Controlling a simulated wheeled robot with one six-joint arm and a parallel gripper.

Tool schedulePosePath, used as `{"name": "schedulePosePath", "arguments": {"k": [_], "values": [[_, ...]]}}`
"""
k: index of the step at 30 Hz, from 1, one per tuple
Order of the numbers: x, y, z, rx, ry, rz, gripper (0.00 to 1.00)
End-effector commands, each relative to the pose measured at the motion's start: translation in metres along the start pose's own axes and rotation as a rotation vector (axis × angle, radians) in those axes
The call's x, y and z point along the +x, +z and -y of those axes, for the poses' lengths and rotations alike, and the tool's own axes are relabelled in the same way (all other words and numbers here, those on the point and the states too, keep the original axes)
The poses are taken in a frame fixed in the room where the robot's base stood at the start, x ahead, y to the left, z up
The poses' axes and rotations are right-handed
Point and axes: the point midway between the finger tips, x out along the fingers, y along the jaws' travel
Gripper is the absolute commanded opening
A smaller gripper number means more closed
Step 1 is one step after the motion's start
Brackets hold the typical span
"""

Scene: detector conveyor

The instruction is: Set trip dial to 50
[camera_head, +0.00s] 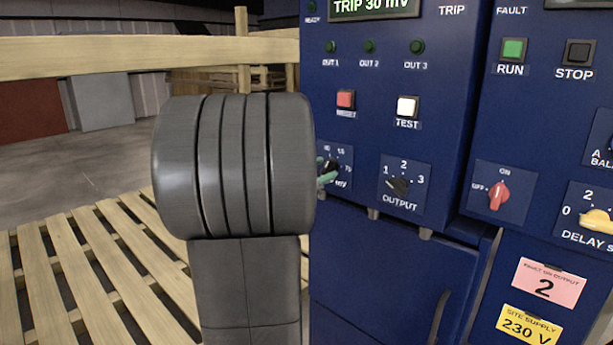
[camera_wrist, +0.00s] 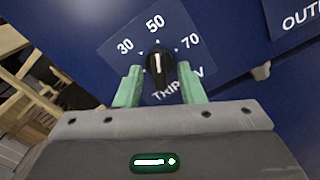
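The trip dial is a black knob (camera_wrist: 159,68) with a white line, on a blue plate marked 30, 50 and 70. In the wrist view its white line points up, roughly toward the 50 mark. My gripper (camera_wrist: 159,80) is open, with one green finger on each side of the knob and a small gap seeming to show at each. In the head view my gripper (camera_head: 328,172) is at the dial plate (camera_head: 346,160), and my arm hides part of it.
The OUTPUT dial (camera_head: 398,185) is just right of the trip dial. The red RESET button (camera_head: 345,99) and white TEST button (camera_head: 407,106) are above. A red OFF/ON knob (camera_head: 499,195) and yellow delay knob (camera_head: 597,221) are farther right. Wooden slats (camera_head: 85,260) lie left.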

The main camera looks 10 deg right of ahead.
Motion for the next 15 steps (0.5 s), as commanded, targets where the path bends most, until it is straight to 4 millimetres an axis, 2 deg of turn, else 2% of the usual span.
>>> {"name": "schedulePosePath", "arguments": {"k": [15], "values": [[-0.092,0.0,-0.002,-0.001,0.005,-0.003,0.35]]}}
